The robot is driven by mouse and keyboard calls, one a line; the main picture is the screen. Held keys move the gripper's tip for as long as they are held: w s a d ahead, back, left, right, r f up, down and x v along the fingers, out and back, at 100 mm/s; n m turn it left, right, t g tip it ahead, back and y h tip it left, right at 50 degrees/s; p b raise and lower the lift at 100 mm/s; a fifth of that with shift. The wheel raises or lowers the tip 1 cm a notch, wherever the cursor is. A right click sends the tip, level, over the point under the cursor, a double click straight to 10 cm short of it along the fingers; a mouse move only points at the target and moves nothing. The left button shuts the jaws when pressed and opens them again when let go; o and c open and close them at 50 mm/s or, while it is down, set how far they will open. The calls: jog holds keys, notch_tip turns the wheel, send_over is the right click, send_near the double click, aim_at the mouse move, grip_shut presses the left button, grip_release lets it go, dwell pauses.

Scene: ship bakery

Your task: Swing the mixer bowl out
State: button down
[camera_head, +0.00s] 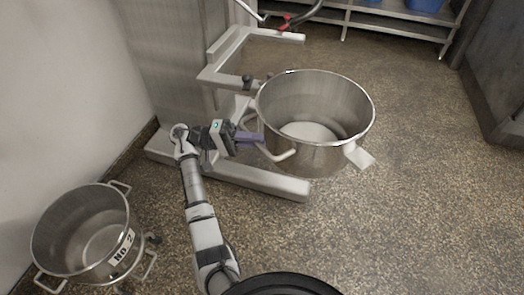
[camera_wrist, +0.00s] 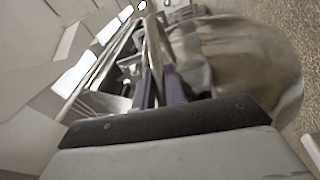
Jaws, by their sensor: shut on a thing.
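The mixer bowl (camera_head: 345,100) is a large steel bowl, upright and open at the top. It stands out to the right of the mixer's fork-shaped bowl support (camera_head: 225,77), above the mixer's foot, its left rear rim close to the support. A bent bar handle (camera_head: 283,155) is on its near left side. My gripper (camera_head: 256,138), with purple fingers, is shut on this handle. In the wrist view the handle (camera_wrist: 154,45) runs between the fingers (camera_wrist: 160,88), with the bowl wall (camera_wrist: 240,60) to the right. The fingertips are partly hidden.
A second steel pot marked "No. 2" (camera_head: 121,248) stands on the floor at lower left. The mixer's foot (camera_head: 265,181) extends under the bowl. A wall is at left, a shelf rack (camera_head: 395,22) at back right. The floor to the right of the bowl is clear.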

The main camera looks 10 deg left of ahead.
jog(key=shift+a+m+g+b, duration=0.3)
jog(key=shift+a+g+b, duration=0.2)
jog(key=shift+a+b, duration=0.4)
jog(key=shift+d, duration=0.1)
jog(key=c, duration=1.5)
grip_release()
jog(key=shift+o, duration=0.2)
jog(key=a+f+b, duration=0.2)
jog(key=a+b, duration=0.9)
jog(key=a, duration=0.2)
jog(key=shift+w+a+b, duration=0.25)
jog(key=shift+a+b, duration=0.1)
jog(key=shift+b, duration=0.05)
